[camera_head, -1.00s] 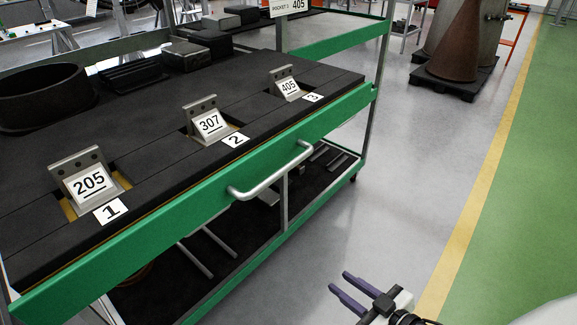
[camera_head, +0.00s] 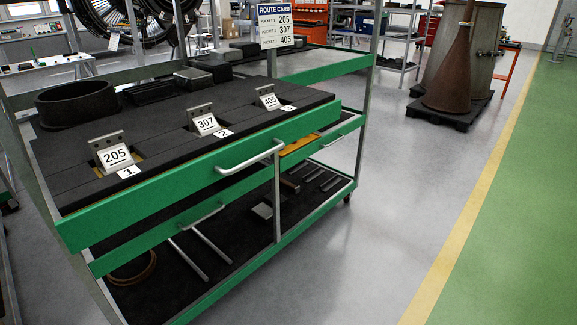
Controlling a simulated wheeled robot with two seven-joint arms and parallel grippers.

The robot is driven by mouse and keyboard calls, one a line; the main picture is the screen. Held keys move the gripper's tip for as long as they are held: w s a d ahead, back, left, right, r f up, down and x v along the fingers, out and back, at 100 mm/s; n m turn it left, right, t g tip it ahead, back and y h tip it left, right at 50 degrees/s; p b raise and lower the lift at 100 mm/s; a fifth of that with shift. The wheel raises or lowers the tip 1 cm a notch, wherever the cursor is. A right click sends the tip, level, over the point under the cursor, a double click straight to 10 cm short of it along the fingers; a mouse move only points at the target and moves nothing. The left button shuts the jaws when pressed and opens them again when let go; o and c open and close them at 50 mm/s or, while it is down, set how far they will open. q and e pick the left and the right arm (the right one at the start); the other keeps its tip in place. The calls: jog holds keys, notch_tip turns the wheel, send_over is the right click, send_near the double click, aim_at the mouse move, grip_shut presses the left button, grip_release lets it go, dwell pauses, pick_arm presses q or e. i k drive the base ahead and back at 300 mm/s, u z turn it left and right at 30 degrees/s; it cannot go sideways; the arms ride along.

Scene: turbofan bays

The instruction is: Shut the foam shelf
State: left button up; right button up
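The foam shelf (camera_head: 75,182) is a black foam top with a green front and a silver bar handle (camera_head: 250,157). Its front stands out past the green cart's post (camera_head: 277,200), so the shelf appears pulled out. Three grey brackets sit in its pockets: 205 (camera_head: 115,155) at pocket 1, 307 (camera_head: 204,122) at pocket 2 and 405 (camera_head: 268,98) at pocket 3. Neither of my grippers is in view.
A second green front with a handle (camera_head: 202,213) lies below the shelf. A route card (camera_head: 275,27) reading 205, 307, 405 stands behind. The grey floor right of the cart is clear, up to a brown cone (camera_head: 455,65) on a black pallet.

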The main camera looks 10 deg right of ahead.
aim_at(87, 207)
jog(key=u, duration=0.85)
jog(key=i, duration=0.75)
jog(key=z, duration=0.15)
